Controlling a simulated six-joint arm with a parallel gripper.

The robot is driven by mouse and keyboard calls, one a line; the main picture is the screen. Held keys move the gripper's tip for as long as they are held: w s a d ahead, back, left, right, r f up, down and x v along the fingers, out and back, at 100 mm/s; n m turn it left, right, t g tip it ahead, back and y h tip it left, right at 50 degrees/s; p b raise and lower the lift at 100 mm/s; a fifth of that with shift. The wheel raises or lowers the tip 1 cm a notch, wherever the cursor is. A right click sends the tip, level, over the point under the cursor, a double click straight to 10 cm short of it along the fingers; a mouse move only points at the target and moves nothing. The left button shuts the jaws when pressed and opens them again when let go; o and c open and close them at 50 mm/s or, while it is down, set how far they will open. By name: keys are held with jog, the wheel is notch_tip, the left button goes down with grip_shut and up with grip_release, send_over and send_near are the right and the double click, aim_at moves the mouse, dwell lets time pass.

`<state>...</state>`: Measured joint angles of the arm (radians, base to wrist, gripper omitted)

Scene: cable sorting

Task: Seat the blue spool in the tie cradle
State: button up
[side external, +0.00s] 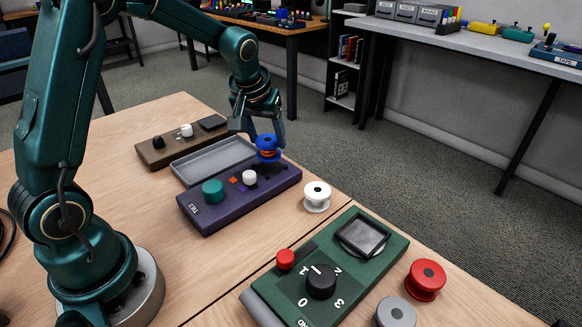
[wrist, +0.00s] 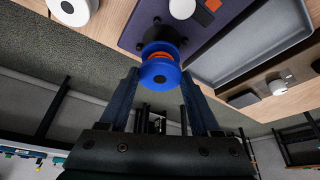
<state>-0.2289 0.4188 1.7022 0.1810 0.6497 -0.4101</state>
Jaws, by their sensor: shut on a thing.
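The blue spool (side external: 267,148) has an orange-red winding between its blue flanges. It is at the far right end of the purple TIES box (side external: 226,203), at the dark cradle (side external: 268,171). My gripper (side external: 262,133) is at the spool from above. In the wrist view the spool (wrist: 160,68) sits between the fingertips of my gripper (wrist: 160,82), which is shut on it. The dark cradle (wrist: 158,33) shows behind the spool. The spool's lower flange is close to the cradle; I cannot tell whether it is fully down in it.
A white spool (side external: 317,196) stands right of the TIES box. A green panel (side external: 281,285) with a black dial, a red spool (side external: 426,279) and a grey spool (side external: 395,312) are in front. A grey tray (side external: 212,161) and a brown box (side external: 164,153) lie behind. The table edge is close.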

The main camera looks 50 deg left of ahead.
jog(key=shift+f, duration=0.2)
jog(key=shift+f, duration=0.4)
jog(key=shift+f, duration=0.6)
dwell(0.5)
jog(key=shift+f, duration=0.25)
jog(key=o, duration=1.6)
jog(key=shift+c, duration=0.2)
